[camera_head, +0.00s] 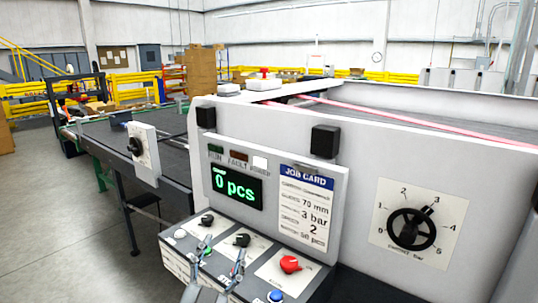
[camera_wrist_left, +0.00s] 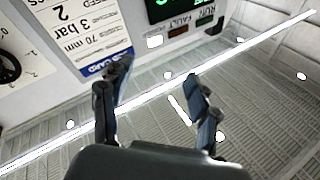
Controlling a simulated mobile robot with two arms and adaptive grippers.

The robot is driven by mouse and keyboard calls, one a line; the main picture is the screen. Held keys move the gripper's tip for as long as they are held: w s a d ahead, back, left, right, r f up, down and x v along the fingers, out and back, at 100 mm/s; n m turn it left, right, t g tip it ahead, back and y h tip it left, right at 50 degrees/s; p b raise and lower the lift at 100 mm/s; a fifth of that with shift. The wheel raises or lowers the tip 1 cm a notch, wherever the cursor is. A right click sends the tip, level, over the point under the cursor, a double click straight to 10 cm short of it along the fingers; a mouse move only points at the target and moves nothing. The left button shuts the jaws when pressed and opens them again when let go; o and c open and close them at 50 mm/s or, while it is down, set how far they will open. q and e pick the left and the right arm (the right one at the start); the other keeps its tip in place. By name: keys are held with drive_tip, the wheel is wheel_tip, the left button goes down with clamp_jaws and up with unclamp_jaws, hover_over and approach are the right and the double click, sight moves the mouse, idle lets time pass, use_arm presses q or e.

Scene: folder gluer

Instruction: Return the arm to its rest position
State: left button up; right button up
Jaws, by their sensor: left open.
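My left gripper (camera_head: 222,254) is in front of the machine's sloped control panel (camera_head: 215,232), at the bottom of the head view. Its two fingers stand apart with nothing between them. In the left wrist view the open fingers (camera_wrist_left: 158,74) point toward the upright panel, which appears upside down with the job card (camera_wrist_left: 90,28) and the green display. The gripper overlaps the panel near a green button (camera_head: 207,252) and a black knob (camera_head: 242,240); whether it touches them I cannot tell. My right gripper is in neither view.
The display (camera_head: 235,187) reads 0 pcs. A red knob (camera_head: 290,264) and a blue button (camera_head: 275,296) sit right of the gripper. A black handwheel (camera_head: 411,229) is on the machine's side. A conveyor (camera_head: 100,133) extends left; open floor (camera_head: 45,215) lies beyond it.

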use_arm(q)
drive_tip(key=s+a+f+n+g+y, duration=0.3)
drive_tip(key=s+a+f+g, duration=0.25)
drive_tip(key=f, duration=0.45)
drive_tip(key=s+a+f+n+g+y, duration=0.2)
drive_tip(key=s+a+f+n+g, duration=0.25)
drive_tip(key=f, duration=0.55)
drive_tip(key=s+a+f+m+g, duration=0.1)
drive_tip(key=s+f+g, duration=0.3)
drive_tip(key=s, duration=0.6)
drive_tip(key=s+f+m+g, duration=0.1)
drive_tip(key=s+f+g, duration=0.3)
drive_tip(key=s, duration=0.6)
wheel_tip(320, 180, down, 28)
drive_tip(key=s, duration=0.2)
drive_tip(key=s+a+f+g, duration=0.1)
drive_tip(key=s+a+f, duration=0.2)
drive_tip(key=s+f, duration=1.2)
drive_tip(key=shift+s+f+g+h, duration=0.15)
drive_tip(key=shift+s+g+h, duration=0.2)
drive_tip(key=shift+s, duration=0.2)
